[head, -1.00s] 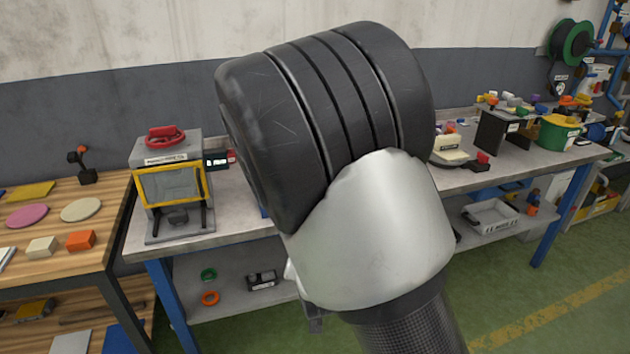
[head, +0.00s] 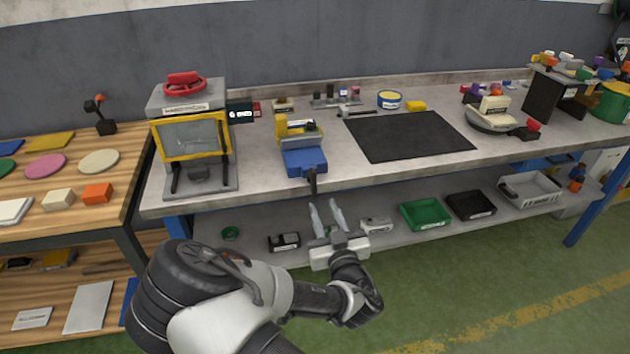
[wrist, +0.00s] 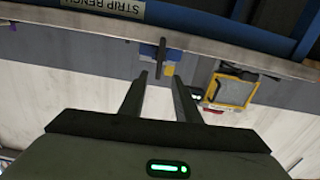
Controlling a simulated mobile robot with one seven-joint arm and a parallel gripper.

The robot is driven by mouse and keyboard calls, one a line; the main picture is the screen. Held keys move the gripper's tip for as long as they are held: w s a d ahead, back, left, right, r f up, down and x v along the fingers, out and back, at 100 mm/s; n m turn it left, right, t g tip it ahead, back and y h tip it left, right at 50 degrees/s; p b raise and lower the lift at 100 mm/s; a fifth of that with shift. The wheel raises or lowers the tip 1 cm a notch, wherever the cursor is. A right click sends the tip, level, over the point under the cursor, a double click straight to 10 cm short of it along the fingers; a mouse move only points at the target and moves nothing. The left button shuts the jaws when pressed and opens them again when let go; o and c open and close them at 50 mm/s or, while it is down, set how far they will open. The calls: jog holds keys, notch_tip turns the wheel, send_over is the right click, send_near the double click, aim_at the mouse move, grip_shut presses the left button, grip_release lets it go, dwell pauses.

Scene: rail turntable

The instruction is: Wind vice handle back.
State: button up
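The vice (head: 304,160) stands at the front edge of the grey bench, with a blue body and yellow parts behind. Its dark handle (head: 312,183) hangs upright at the front, over the bench edge. The wrist view is upside down; there the vice (wrist: 148,50) and the dark handle (wrist: 163,58) show just beyond my fingertips. My gripper (head: 325,207) is open and empty, in front of the bench and below the handle in the head view. Its two fingers (wrist: 158,75) point towards the handle, apart from it.
A grey machine with a yellow-framed window (head: 192,138) stands left of the vice. A black mat (head: 410,135) lies to its right. The lower shelf holds a green tray (head: 425,214) and a black tray (head: 470,205). The green floor (head: 480,290) in front is clear.

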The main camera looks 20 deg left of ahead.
aim_at(315, 184)
jog(key=x, duration=1.2)
jog(key=shift+w, duration=0.25)
grip_shut()
jog(key=shift+d+f+b, duration=0.1)
jog(key=shift+b, duration=0.25)
